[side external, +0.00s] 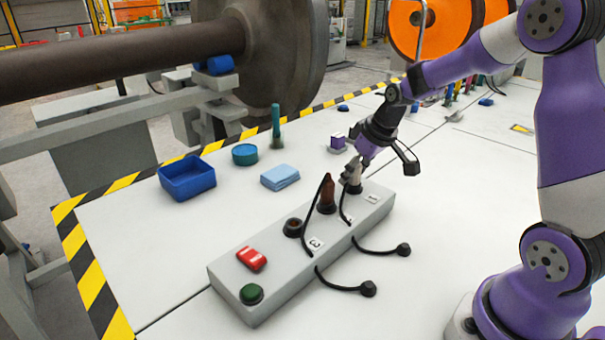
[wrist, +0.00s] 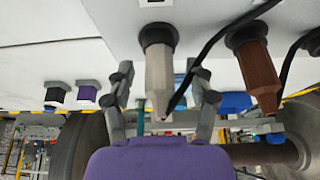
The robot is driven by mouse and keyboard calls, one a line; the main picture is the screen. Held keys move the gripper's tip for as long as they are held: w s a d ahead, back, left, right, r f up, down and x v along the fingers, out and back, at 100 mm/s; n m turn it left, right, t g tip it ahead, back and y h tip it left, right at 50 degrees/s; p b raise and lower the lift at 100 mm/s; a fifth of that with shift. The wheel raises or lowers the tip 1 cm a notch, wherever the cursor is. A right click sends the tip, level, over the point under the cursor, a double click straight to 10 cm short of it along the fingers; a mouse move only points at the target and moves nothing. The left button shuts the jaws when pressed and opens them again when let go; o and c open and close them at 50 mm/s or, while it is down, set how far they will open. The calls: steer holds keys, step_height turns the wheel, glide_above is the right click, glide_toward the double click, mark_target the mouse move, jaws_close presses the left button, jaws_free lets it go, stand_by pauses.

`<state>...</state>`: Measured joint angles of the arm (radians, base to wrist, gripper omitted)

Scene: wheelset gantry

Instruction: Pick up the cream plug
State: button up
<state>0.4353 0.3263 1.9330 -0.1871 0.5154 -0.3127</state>
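The cream plug (side external: 354,183) stands upright in a black-collared socket at the far end of the grey socket box (side external: 285,262), beside the label 1. In the wrist view the cream plug (wrist: 159,75) sits between the two fingers of my gripper (wrist: 163,88). A gap shows on each side of it, so the fingers are open and apart from it. In the side view my gripper (side external: 352,167) is at the plug's upper part and partly hides it. A brown plug (side external: 327,192) stands in the neighbouring socket; it also shows in the wrist view (wrist: 257,72).
The box also carries an empty-looking socket (side external: 293,227), a red switch (side external: 252,259) and a green button (side external: 251,293). Black cables with caps (side external: 368,288) hang over its side, one passing close to the cream plug.

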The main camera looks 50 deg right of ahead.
jaws_close()
steer(key=shift+r, duration=0.55)
steer(key=r, duration=0.2)
steer(key=a+r, duration=0.1)
steer(key=shift+r, duration=0.35)
steer(key=s+a+r, duration=0.2)
steer(key=a+r, duration=0.4)
steer(key=a, duration=0.4)
steer(key=w+a+f, duration=0.2)
steer(key=a, duration=0.5)
steer(key=shift+f, duration=0.1)
